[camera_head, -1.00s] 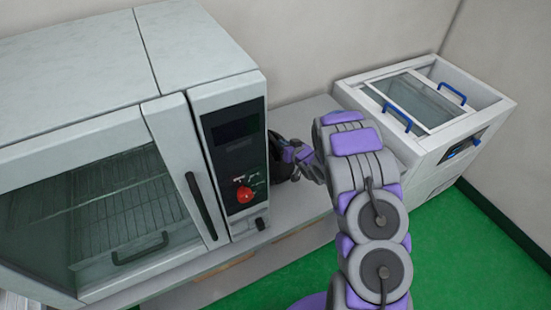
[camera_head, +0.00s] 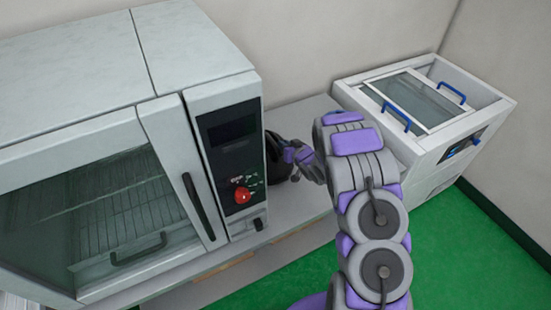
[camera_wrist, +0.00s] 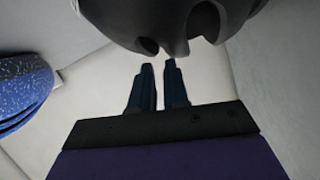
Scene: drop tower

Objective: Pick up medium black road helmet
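A black helmet (camera_wrist: 185,18) with a rounded shell and notched rim fills the top of the wrist view. In the head view a dark rounded part of it (camera_head: 273,154) shows beside the oven, mostly hidden by the oven and my arm. My gripper (camera_wrist: 158,65) has its two fingers pointing at the helmet's rim, with a narrow empty gap between them. The fingertips are just short of the rim in the picture; I cannot tell if they touch it. The fingertips cannot be made out in the head view.
A blue speckled helmet (camera_wrist: 24,92) lies at the left of the wrist view. A large grey oven (camera_head: 190,50) stands close on the left of my arm. A white box with a glass lid (camera_head: 440,145) stands at the right. The grey bench (camera_head: 310,112) between them is narrow.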

